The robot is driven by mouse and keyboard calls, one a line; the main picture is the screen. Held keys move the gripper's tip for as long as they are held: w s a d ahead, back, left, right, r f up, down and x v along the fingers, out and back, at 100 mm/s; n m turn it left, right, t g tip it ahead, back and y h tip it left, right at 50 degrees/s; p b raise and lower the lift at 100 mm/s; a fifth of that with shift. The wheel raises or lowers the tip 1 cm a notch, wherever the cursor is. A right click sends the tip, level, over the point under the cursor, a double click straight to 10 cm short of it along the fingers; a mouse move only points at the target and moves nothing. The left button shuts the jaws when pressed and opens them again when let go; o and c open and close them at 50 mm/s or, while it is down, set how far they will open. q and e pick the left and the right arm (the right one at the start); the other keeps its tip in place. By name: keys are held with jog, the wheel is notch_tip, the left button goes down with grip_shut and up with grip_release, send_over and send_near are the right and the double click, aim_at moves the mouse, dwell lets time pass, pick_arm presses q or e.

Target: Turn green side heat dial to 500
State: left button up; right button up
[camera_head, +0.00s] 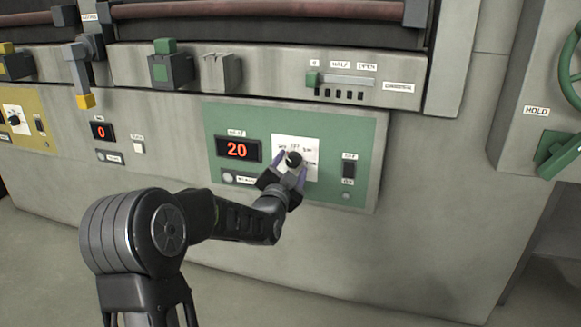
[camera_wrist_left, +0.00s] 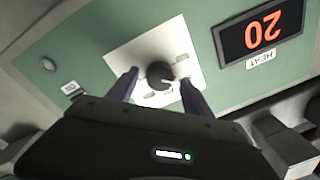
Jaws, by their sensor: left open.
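The green heat panel (camera_head: 222,118) is on the front of the grey machine. Its black round heat dial (camera_head: 293,159) sits on a white scale plate (camera_head: 309,146). The red display (camera_head: 237,150) beside it reads 20. My left gripper (camera_head: 290,170) is open at the dial, with one finger on each side. In the left wrist view the dial (camera_wrist_left: 160,74) lies between and just beyond the open fingertips (camera_wrist_left: 160,80); whether they touch it I cannot tell. The display (camera_wrist_left: 262,32) appears upside down there. My right gripper is not in view.
A black switch (camera_head: 348,168) is right of the dial on the green panel. A yellow panel (camera_head: 22,120) with another dial is at the left, and a second red display (camera_head: 101,131) reads 0. A slider (camera_head: 347,80) is above. A green handwheel (camera_head: 572,68) is at the far right.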

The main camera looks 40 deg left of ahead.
pick_arm(q)
jog(key=shift+s, duration=0.1)
jog(key=p+v, duration=0.1)
jog(key=v, duration=0.6)
jog(key=shift+s, duration=0.25)
jog(key=shift+d+f, duration=0.1)
jog(key=shift+d, duration=0.05)
